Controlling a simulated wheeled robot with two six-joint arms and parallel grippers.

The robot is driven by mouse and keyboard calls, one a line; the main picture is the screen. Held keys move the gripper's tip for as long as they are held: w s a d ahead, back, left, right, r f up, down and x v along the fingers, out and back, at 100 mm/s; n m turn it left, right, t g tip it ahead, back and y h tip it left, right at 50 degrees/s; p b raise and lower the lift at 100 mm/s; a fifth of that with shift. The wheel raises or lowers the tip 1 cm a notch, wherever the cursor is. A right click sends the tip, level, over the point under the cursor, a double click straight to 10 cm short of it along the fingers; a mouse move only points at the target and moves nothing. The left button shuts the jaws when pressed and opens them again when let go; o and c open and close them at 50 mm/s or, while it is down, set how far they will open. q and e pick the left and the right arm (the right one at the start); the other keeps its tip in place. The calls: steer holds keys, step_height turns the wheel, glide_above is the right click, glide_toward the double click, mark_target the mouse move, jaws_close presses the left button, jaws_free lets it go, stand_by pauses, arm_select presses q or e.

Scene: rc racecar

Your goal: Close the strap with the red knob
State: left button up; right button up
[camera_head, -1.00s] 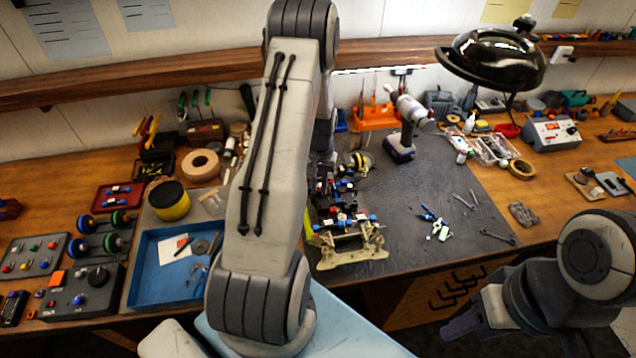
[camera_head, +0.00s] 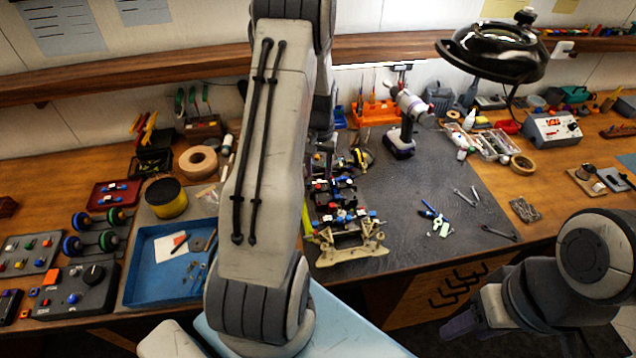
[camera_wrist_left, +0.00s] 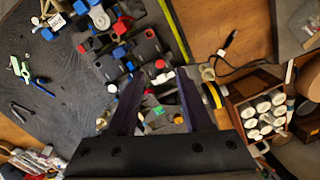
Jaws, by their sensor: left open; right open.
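The RC car chassis (camera_head: 345,240) lies on the dark mat, partly hidden behind my left arm in the head view. It also shows in the left wrist view (camera_wrist_left: 125,50) as black battery-like blocks with small red and blue knobs. One red knob (camera_wrist_left: 160,64) is just beyond my left fingertips; another red knob (camera_wrist_left: 81,48) is further left. I cannot tell which strap each belongs to, or whether it is open. My left gripper (camera_wrist_left: 160,78) is open and empty, pointing at the chassis end. My right gripper (camera_head: 460,322) is open and empty at the lower right, away from the chassis.
A blue tray (camera_head: 140,290) is at the left. A black lamp (camera_head: 492,52) hangs at upper right.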

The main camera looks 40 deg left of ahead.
mark_target(319, 185)
arm_select(q)
step_height(319, 185, up, 6)
steer(key=shift+w+f+b, duration=0.1)
steer(key=shift+w+b, duration=0.05)
steer(key=shift+b, duration=0.55)
